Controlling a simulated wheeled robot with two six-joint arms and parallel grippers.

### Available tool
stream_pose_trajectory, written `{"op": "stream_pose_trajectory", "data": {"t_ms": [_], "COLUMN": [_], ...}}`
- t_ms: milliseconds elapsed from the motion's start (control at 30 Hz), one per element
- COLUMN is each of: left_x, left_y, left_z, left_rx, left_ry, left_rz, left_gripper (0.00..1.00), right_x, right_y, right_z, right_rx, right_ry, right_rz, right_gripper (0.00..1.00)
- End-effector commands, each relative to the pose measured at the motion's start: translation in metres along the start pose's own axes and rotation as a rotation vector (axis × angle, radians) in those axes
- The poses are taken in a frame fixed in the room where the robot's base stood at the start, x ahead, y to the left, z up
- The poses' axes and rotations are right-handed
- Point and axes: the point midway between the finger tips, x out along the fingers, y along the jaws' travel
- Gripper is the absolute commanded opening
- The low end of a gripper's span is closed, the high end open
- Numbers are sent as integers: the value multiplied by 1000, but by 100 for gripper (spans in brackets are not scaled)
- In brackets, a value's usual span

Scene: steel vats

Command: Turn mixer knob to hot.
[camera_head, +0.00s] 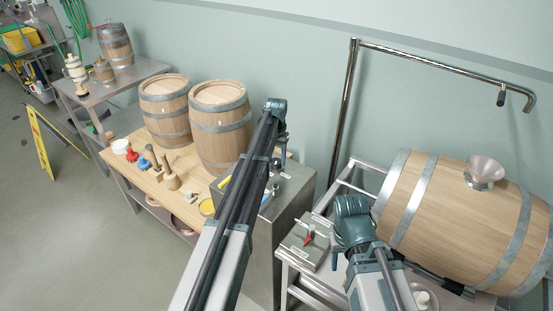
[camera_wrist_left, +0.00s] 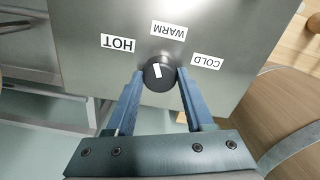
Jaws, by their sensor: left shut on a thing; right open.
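The mixer knob (camera_wrist_left: 158,72) is a round black knob with a white mark, on a grey steel panel (camera_wrist_left: 230,25). Labels HOT (camera_wrist_left: 118,43), WARM (camera_wrist_left: 168,30) and COLD (camera_wrist_left: 206,61) arc around it. The mark points roughly up in the left wrist view, at or a little to the HOT side of WARM. My left gripper (camera_wrist_left: 159,80) is shut on the knob, one blue finger on each side. In the head view, my left gripper (camera_head: 280,145) is over the steel box (camera_head: 290,205). My right gripper (camera_head: 350,235) is open; its fingers are mostly hidden.
A second control box (camera_head: 308,240) with a red pointer is close beside my right gripper. A wooden barrel (camera_head: 450,205) with a steel funnel (camera_head: 485,172) lies at right. Two upright barrels (camera_head: 220,125) and brushes stand on the left table (camera_head: 150,180). A bent pipe (camera_head: 345,120) rises behind.

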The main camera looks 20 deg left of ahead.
Motion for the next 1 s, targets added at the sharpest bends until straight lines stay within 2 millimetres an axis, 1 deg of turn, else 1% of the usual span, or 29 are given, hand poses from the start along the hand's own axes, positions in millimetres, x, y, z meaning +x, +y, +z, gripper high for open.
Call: {"op": "stream_pose_trajectory", "data": {"t_ms": [200,500,700,1000], "left_x": [0,0,0,0], "left_y": [0,0,0,0], "left_z": [0,0,0,0], "left_rx": [-202,-438,-545,-623], "left_ry": [0,0,0,0], "left_rz": [0,0,0,0], "left_gripper": [0,0,0,0], "right_x": [0,0,0,0], "right_y": [0,0,0,0], "right_z": [0,0,0,0], "right_rx": [0,0,0,0], "right_ry": [0,0,0,0], "right_rz": [0,0,0,0], "right_gripper": [50,50,50,50]}}
